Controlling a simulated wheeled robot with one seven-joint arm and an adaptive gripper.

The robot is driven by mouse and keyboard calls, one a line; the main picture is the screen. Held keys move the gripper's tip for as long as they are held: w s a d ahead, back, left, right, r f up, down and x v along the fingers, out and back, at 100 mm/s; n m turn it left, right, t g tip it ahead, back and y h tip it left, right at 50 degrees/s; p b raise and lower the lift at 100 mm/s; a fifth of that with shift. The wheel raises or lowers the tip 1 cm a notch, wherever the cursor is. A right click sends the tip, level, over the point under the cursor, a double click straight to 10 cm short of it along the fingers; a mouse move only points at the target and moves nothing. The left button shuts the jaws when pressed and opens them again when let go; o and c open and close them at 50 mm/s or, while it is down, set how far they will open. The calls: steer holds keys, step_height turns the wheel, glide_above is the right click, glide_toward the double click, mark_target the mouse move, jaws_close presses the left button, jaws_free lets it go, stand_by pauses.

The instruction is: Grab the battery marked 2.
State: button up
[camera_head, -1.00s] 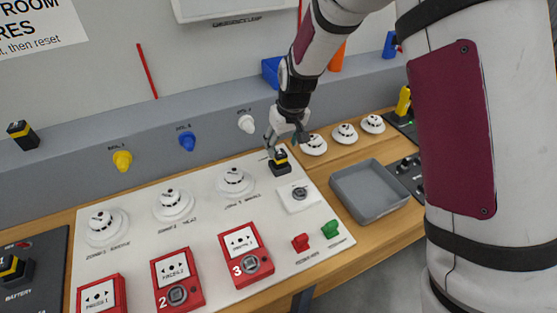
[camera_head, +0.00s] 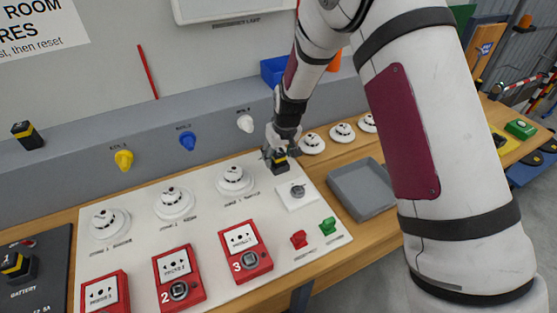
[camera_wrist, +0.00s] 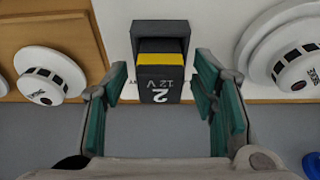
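The battery marked 2 (camera_wrist: 160,85) is black with a yellow band and reads "2" and "12 V" upside down in the wrist view. It sits in a dark holder (camera_wrist: 160,33) on the white panel (camera_head: 135,203). In the head view the battery (camera_head: 280,160) is partly hidden by my gripper (camera_head: 279,152). My gripper (camera_wrist: 163,100) is open, with one green-padded finger on each side of the battery. A narrow gap shows between each finger and the battery, so it is not clasped.
Round white detectors stand close by, one at the panel (camera_head: 235,180) and others on the wood to the right (camera_head: 312,144). A white block (camera_head: 297,194) and a grey tray (camera_head: 365,195) lie nearer the front. Other black-and-yellow batteries are at far left (camera_head: 26,135) (camera_head: 17,265).

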jaws_close()
steer(key=shift+r, duration=0.15)
